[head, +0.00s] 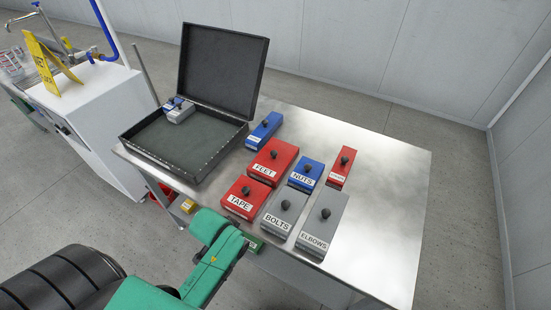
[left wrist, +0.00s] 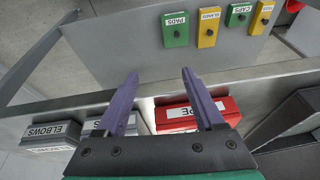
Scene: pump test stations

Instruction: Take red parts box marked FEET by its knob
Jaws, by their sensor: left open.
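The red parts box marked FEET (head: 284,159) sits on the metal table, behind the red TAPE box and left of the blue NUTS box. Its black knob (head: 274,154) stands upright on top. I cannot make out the FEET box in the left wrist view. My left arm reaches in from the bottom left in the head view, its end low at the table's near edge, short of the FEET box. In the left wrist view my left gripper (left wrist: 160,73) is open with nothing between its purple fingers. My right gripper is not in view.
The TAPE box (head: 245,193), NUTS box (head: 307,172), BOLTS box (head: 286,208) and ELBOWS box (head: 323,217) stand close around. An open black case (head: 213,168) is at the left. The table's right side (head: 390,200) is clear. A lower shelf holds green and yellow boxes (left wrist: 208,30).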

